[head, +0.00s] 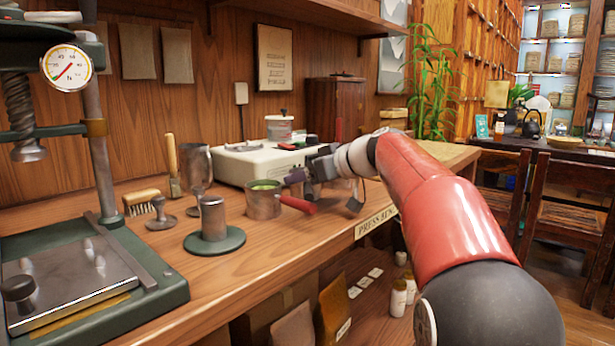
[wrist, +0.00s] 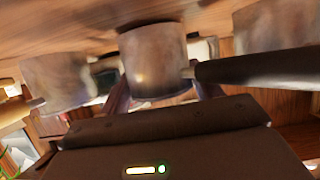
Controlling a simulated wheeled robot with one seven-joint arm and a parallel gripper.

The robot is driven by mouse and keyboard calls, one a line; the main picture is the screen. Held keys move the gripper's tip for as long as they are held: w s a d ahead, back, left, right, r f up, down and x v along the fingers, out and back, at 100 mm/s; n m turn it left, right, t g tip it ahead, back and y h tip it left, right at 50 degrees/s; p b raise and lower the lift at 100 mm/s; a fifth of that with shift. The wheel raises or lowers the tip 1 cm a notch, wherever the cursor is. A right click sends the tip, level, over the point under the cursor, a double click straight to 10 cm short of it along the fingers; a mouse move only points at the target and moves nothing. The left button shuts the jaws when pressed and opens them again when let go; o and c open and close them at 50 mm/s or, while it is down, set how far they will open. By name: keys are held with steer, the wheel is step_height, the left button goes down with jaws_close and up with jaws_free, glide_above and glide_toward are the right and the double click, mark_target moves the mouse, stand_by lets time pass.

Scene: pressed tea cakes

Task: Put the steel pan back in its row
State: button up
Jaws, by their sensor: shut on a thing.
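My gripper (head: 318,168) is over the counter, beside the white machine. In the wrist view a round steel pan (wrist: 153,62) with a black handle (wrist: 255,68) sits between my fingers, and they are shut on it. Another steel pan (wrist: 55,80) is to its left and a third (wrist: 270,28) to its right. In the head view a steel pan with green contents (head: 263,203) and a red handle (head: 298,204) stands on the counter, left of my gripper. My gripper and arm mostly hide the held pan there.
A white machine (head: 235,165) stands behind. A steel tamper on a green base (head: 214,240), a steel cup (head: 197,168), a brush (head: 141,200) and a press with a gauge (head: 66,68) are to the left. Bare counter (head: 275,250) runs along the front edge.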

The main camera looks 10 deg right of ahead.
steer(key=shift+f, duration=0.15)
steer(key=o, duration=1.2)
steer(key=shift+c, duration=0.2)
steer(key=shift+s+d+r, duration=0.1)
steer(key=shift+r, duration=0.15)
steer(key=v, duration=1.1)
steer(key=shift+s+d+b, duration=0.15)
steer(key=shift+s+b, duration=0.15)
steer(key=shift+b, duration=0.15)
steer(key=shift+r, duration=0.15)
